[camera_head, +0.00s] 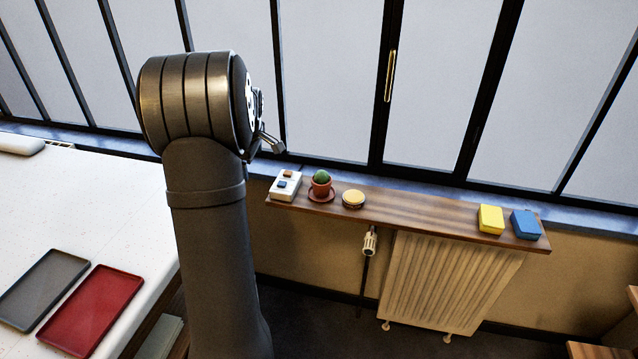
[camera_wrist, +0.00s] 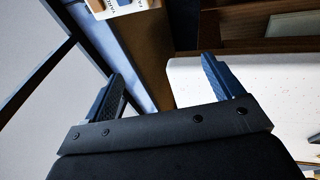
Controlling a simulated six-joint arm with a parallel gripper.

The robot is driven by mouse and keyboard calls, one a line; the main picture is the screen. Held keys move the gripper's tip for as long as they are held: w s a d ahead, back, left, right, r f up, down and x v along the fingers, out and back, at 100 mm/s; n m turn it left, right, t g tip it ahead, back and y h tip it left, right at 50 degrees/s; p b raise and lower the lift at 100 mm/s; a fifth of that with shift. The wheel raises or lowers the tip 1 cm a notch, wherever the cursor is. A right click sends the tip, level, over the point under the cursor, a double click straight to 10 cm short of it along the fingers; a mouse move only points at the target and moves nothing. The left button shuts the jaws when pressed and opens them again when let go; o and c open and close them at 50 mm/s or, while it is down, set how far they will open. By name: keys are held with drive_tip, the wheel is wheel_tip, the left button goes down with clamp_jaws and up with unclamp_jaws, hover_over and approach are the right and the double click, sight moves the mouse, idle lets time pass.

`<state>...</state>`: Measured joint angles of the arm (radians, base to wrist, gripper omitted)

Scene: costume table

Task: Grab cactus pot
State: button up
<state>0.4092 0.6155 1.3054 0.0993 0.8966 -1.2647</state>
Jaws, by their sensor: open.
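The cactus pot (camera_head: 321,184) is a small terracotta pot with a round green cactus. It stands upright on a reddish saucer (camera_head: 315,197) on the wooden shelf, towards the shelf's left end, in the head view. My gripper shows in the wrist view (camera_wrist: 165,88) with its two fingers wide apart and nothing between them. In the head view a finger of it (camera_head: 272,143) sticks out past my arm, up and to the left of the cactus pot and apart from it. The cactus pot does not show in the wrist view.
The wooden shelf (camera_head: 420,215) runs below the window, above a radiator (camera_head: 450,280). A white switch box (camera_head: 285,186) is left of the pot, a round tan tin (camera_head: 353,199) right. Yellow (camera_head: 491,219) and blue (camera_head: 525,224) boxes stand farther right. Mid-shelf is clear.

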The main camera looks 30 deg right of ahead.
sight(321, 179)
drive_tip(key=s+d+r+n+g+h, duration=0.1)
drive_tip(key=s+d+r+n+h, duration=0.1)
drive_tip(key=s+d+n, duration=0.35)
drive_tip(key=s+d+r+n+g+h, duration=0.1)
drive_tip(key=s+d+n, duration=0.1)
drive_tip(key=d+n, duration=0.7)
drive_tip(key=shift+m, duration=0.25)
drive_tip(key=x, duration=1.1)
drive_tip(key=shift+w+d, duration=0.1)
drive_tip(key=shift+d, duration=0.2)
drive_tip(key=shift+w+x, duration=0.15)
drive_tip(key=shift+x, duration=1.3)
drive_tip(key=shift+w+x, duration=0.1)
drive_tip(key=shift+x, duration=1.35)
drive_tip(key=shift+r, duration=0.1)
drive_tip(key=shift+h, duration=0.3)
drive_tip(key=c, duration=1.2)
drive_tip(key=shift+r, duration=0.15)
